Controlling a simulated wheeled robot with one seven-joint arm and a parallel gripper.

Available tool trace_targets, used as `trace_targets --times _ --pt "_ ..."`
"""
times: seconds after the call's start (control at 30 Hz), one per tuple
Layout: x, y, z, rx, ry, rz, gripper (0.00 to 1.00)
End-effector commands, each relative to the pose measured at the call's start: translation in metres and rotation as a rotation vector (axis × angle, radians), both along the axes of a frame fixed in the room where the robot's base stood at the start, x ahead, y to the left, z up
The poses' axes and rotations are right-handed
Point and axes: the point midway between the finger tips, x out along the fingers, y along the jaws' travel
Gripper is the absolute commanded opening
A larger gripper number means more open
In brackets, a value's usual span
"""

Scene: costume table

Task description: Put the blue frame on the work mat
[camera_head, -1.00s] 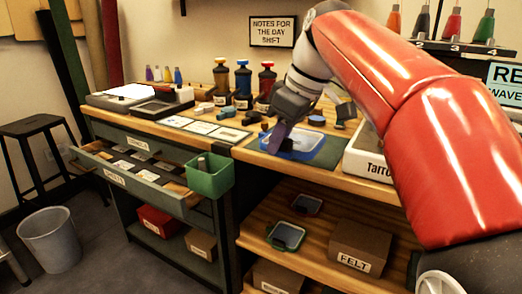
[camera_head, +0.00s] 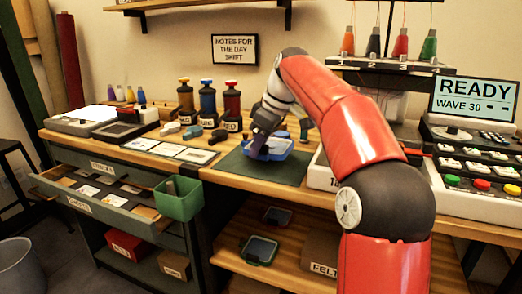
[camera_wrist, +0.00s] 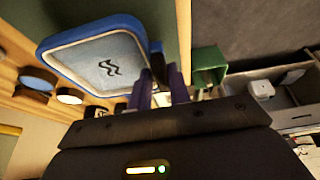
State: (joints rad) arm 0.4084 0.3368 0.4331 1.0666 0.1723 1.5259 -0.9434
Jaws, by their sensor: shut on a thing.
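The blue frame (camera_head: 279,147) is over the green work mat (camera_head: 262,171) on the bench. In the wrist view the blue frame (camera_wrist: 85,62) shows a blue rim around a pale panel with a dark wavy mark. My gripper (camera_head: 260,143) is shut on the frame at one edge; its purple fingers (camera_wrist: 160,88) also show in the wrist view. Part of the frame is hidden behind my gripper in the head view. I cannot tell whether the frame touches the mat.
Flat cards (camera_head: 183,152) lie left of the mat, and a green bin (camera_head: 178,200) hangs at the bench front by an open drawer (camera_head: 108,200). Several bottles (camera_head: 208,100) and small tools stand behind. A white scale-like box (camera_head: 321,173) is close on the right.

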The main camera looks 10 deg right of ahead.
Motion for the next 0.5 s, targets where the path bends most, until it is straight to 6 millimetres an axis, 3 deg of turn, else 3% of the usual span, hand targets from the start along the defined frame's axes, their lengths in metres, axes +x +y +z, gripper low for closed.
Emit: trace_targets --times 0.2,0.4,0.5 --pt "0.012 -0.009 0.0 0.0 0.0 0.0 0.0" --pt "0.011 -0.009 -0.033 -0.001 0.001 -0.001 0.0" --pt "0.011 -0.009 -0.036 0.0 0.0 -0.001 0.0"
